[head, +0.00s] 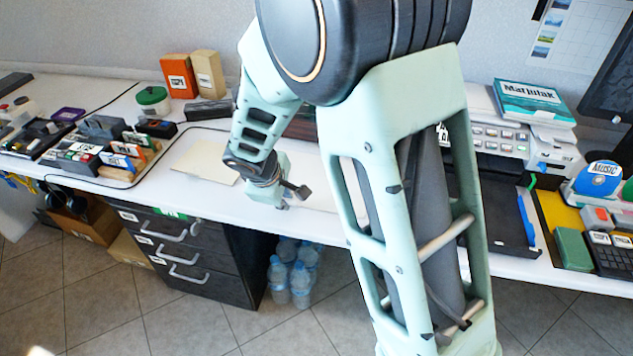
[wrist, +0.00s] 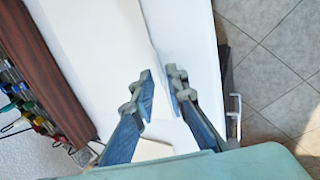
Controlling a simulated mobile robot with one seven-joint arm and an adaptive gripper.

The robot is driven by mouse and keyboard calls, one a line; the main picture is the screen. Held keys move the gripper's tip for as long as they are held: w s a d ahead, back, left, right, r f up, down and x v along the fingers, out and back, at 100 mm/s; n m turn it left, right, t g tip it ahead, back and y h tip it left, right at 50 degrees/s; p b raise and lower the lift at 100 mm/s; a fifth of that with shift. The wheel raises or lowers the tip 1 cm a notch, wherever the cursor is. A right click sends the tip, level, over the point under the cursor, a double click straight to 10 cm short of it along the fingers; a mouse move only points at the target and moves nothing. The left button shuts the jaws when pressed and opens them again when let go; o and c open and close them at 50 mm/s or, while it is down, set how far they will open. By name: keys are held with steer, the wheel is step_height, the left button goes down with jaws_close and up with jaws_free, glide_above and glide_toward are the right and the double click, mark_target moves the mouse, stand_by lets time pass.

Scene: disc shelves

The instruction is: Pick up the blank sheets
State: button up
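Pale blank sheets (wrist: 95,35) lie flat on the white desk in the wrist view, their long edge running down toward my fingers. My gripper (wrist: 160,84) has its two fingers apart with a narrow gap, and the sheet edge lies near or between the tips. I cannot tell whether they touch it. In the head view my gripper (head: 293,198) is low over the desk's front edge, and my arm hides much of the desk behind it. A cream sheet or folder (head: 205,160) lies flat to its left, and its surface also shows at the bottom of the wrist view (wrist: 150,150).
A dark brown-red box (wrist: 50,65) borders the sheets in the wrist view. A rack of small items (head: 90,150) stands on the left desk. A printer (head: 500,140) and a black tray (head: 500,215) are at right. Drawers (head: 185,245) and water bottles (head: 290,275) are below.

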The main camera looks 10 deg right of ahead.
steer(key=shift+x, duration=0.9)
steer(key=shift+a+r, duration=0.1)
jaws_close()
